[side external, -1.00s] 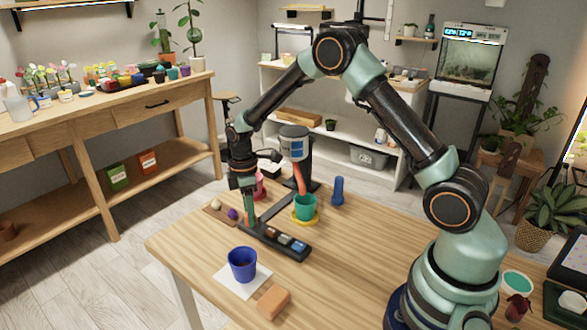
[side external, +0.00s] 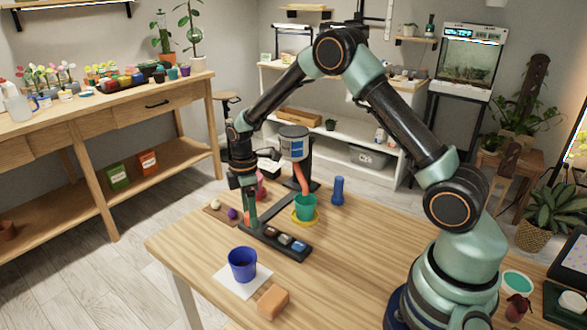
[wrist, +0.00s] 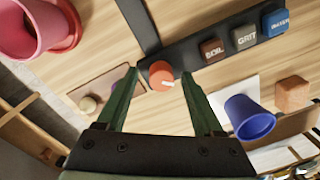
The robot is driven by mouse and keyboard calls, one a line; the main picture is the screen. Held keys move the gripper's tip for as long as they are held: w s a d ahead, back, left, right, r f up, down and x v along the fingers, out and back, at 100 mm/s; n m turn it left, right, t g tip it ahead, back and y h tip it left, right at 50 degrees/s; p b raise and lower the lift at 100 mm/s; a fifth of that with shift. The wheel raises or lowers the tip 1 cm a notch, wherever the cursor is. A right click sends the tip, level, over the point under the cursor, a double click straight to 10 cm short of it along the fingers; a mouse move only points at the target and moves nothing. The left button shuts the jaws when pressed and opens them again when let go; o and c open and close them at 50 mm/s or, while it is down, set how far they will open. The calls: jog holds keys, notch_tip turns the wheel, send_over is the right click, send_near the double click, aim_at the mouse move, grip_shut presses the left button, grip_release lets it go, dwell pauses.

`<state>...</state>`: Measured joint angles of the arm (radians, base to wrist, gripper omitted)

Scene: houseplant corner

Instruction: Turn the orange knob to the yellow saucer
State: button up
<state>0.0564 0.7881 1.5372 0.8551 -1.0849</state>
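The orange knob (wrist: 161,75) sits at one end of the dark control bar (wrist: 190,55). Its white pointer mark faces right in the wrist view. My gripper (wrist: 159,77) has its two green fingers apart, one on each side of the knob, with a visible gap to each. In the side view my gripper (side external: 249,222) points down at the bar's left end, and its fingers mostly hide the knob. The yellow saucer (side external: 293,218) stands behind the bar with a teal pot (side external: 305,206) on it, under the dispenser's orange spout (side external: 301,180). The saucer is outside the wrist view.
Soil, grit and water buttons (wrist: 244,37) line the bar. A blue pot (side external: 243,264) on white paper and an orange-brown block (side external: 273,301) stand in front. A pink pot (wrist: 28,25), a small board (wrist: 105,90) and a blue bottle-like object (side external: 338,190) are nearby.

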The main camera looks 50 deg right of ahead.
notch_tip(320, 180, up, 12)
jog(key=shift+w, duration=0.25)
dwell(0.3)
jog(key=shift+r, duration=0.15)
jog(key=s+a+r+m+t, duration=0.1)
jog(key=s+r+m+t, duration=0.1)
jog(key=s+r+m, duration=0.45)
jog(key=s+r+m+t, duration=0.1)
jog(key=s+m+t, duration=0.1)
jog(key=s, duration=0.4)
jog(key=s+a+r+m+t, duration=0.1)
jog(key=s+r+m+t, duration=0.1)
jog(key=s, duration=0.4)
jog(key=shift+a+r+m, duration=0.3)
jog(key=shift+m, duration=0.35)
